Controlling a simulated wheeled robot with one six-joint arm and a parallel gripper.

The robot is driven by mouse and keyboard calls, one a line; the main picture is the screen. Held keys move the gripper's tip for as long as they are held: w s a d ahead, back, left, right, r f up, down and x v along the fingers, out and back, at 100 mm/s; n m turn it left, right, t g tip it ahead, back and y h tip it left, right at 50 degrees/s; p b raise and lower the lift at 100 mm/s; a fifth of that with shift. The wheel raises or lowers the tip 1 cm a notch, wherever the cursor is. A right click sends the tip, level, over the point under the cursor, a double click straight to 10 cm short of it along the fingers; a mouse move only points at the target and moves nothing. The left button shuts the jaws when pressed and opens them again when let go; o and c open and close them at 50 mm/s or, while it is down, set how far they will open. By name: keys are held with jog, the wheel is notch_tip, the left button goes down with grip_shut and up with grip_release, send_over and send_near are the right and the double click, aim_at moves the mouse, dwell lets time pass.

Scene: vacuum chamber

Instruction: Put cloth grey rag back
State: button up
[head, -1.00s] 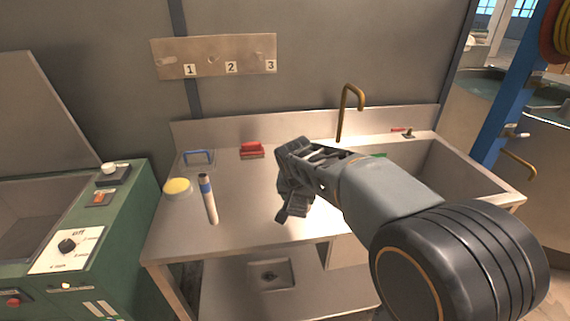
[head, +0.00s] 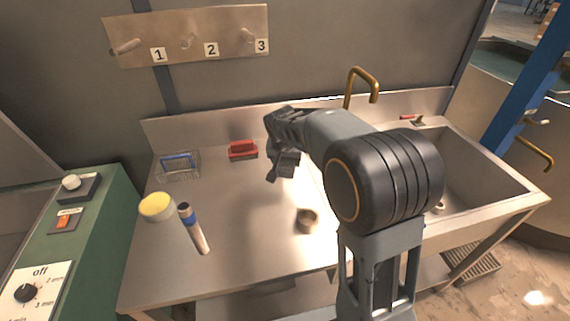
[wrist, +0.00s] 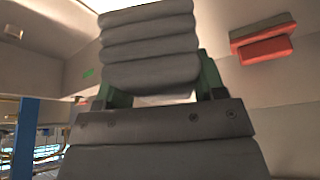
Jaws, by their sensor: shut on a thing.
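My gripper (head: 284,148) is shut on the grey rag, above the back middle of the steel counter. In the wrist view the grey rag (wrist: 150,50) is a thick folded bundle with several layers, between the green fingers of my gripper (wrist: 160,85). In the head view the rag and the dark gripper blend together, so its outline is hard to separate. A metal board (head: 185,38) with pegs numbered 1, 2 and 3 is on the wall at the upper left. No cloth hangs on its pegs.
On the counter (head: 245,235) are a red brush or block (head: 243,150), a blue-handled wire basket (head: 180,163), a yellow-lidded jar (head: 157,207), a blue-banded tube (head: 195,230) and a brown ring-like item (head: 307,220). A brass tap (head: 360,85) stands behind the sink (head: 460,170) at the right.

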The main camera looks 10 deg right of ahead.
jog(key=w+f, duration=0.2)
jog(key=w+d+f, duration=0.1)
jog(key=w+f, duration=0.1)
jog(key=w+f+p, duration=0.1)
jog(key=w, duration=0.1)
jog(key=shift+w+d+f, duration=0.2)
jog(key=shift+d+f, duration=0.05)
jog(key=shift+f, duration=0.15)
jog(key=shift+w+d+f, duration=0.15)
jog(key=shift+w+f, duration=0.35)
jog(key=shift+f, duration=0.2)
jog(key=shift+f+p, duration=0.35)
jog(key=shift+f, duration=1.2)
jog(key=shift+f+b, duration=0.2)
jog(key=shift+b, duration=0.1)
jog(key=o, duration=0.9)
jog(key=shift+r, duration=0.1)
